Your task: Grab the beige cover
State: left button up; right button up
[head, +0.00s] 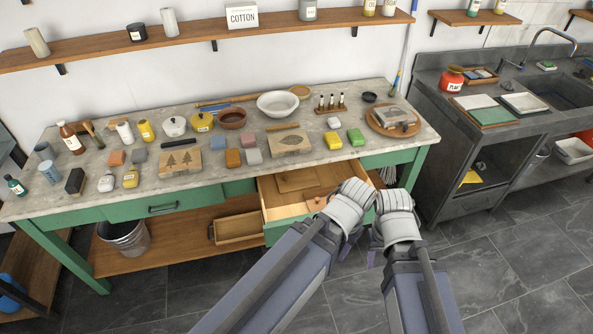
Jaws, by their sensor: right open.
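A flat tan panel (297,180) lies at the back of the open wooden drawer (268,198) under the worktable; I cannot tell whether it is the beige cover. A small orange-tan piece (316,203) lies near it, partly hidden by my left wrist. My two arms reach in from the bottom, wrists close together at the drawer's right side. My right gripper (372,257) is open, with only a little of it showing below the wrist. My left gripper (346,249) is mostly hidden behind its own arm. No held object is visible.
The worktable (90,162) carries bottles, colored blocks, a white bowl (278,103), carved wood blocks (181,163) and a round board (374,126). A bucket (124,238) and a wooden box (240,228) are on the lower shelf. A grey sink counter (436,104) stands at right.

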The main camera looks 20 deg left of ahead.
aim_at(303, 178)
jog(key=j+z, duration=0.1)
jog(key=z, duration=0.3)
jog(key=j+z, duration=0.15)
jog(key=z, duration=0.25)
jog(key=k+j+z, duration=0.1)
jog(key=j+z, duration=0.15)
jog(key=j, duration=0.2)
jog(key=k+j+z, duration=0.15)
jog(key=j+z, duration=0.15)
jog(key=k+j+z, duration=0.25)
jog(key=j, duration=0.25)
jog(key=k+j, duration=0.15)
jog(key=j, duration=0.2)
jog(key=k+j, duration=0.2)
jog(key=j, duration=0.15)
jog(key=k+j+z, duration=0.1)
jog(key=j, duration=0.25)
jog(key=k+j, duration=0.2)
jog(key=j, duration=0.1)
